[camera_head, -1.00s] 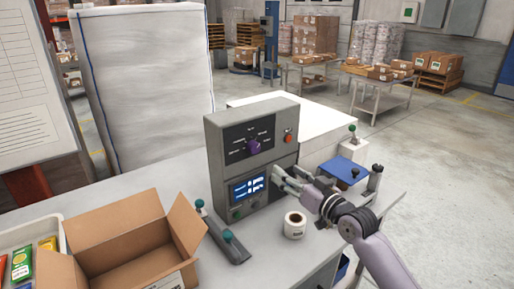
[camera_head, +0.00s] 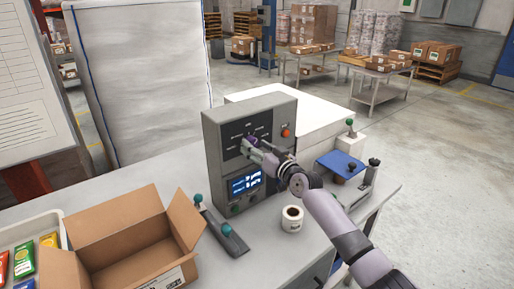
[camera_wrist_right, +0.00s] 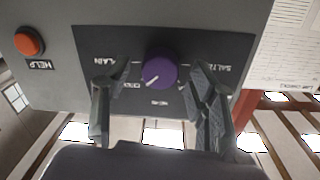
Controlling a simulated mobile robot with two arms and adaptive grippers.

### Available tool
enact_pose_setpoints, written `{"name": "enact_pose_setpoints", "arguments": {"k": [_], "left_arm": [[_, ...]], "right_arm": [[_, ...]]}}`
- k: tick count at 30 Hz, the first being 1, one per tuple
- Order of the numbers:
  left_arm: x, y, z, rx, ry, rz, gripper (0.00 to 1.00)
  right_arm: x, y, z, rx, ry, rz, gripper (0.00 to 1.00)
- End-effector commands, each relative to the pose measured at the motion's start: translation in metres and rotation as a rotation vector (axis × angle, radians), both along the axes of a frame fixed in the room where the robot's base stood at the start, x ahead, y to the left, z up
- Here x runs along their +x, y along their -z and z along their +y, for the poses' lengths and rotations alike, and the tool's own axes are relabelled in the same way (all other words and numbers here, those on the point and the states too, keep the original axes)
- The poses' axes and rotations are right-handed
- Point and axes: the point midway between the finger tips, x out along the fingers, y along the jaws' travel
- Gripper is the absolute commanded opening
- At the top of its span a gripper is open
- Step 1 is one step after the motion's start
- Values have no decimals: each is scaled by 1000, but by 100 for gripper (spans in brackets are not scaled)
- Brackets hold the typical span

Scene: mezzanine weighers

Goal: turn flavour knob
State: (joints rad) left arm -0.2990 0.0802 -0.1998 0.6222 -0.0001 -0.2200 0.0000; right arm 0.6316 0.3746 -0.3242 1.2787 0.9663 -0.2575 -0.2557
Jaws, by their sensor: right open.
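The flavour knob is a round purple knob (camera_wrist_right: 158,70) with a white pointer line, on a dark panel with white labels, in the right wrist view. "PLAIN" shows on one side and "SALTE..." on the other. The grey control box (camera_head: 213,150) stands on the table in the head view, where my gripper largely covers the knob. My right gripper (camera_wrist_right: 160,85) is open, with one finger on each side of the knob; I cannot tell whether either finger touches it. It also shows at the panel in the head view (camera_head: 250,146). My left gripper is not in view.
An orange HELP button (camera_wrist_right: 29,41) sits beside the panel. A lit display (camera_head: 246,182) is below it. On the table are a label roll (camera_head: 292,219), a dark lever device (camera_head: 226,232), an open cardboard box (camera_head: 140,240) and a blue-topped device (camera_head: 340,163).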

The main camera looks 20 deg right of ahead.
Motion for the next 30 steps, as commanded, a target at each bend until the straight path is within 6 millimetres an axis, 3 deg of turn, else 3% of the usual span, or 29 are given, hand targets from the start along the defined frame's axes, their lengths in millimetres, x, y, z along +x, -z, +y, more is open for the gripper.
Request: {"name": "enact_pose_setpoints", "arguments": {"k": [6,27,30], "left_arm": [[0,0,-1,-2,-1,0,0],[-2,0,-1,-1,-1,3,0],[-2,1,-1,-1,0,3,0]], "right_arm": [[0,0,0,1,0,0,52],[0,0,0,1,0,1,6],[0,1,0,-1,0,0,5]]}}
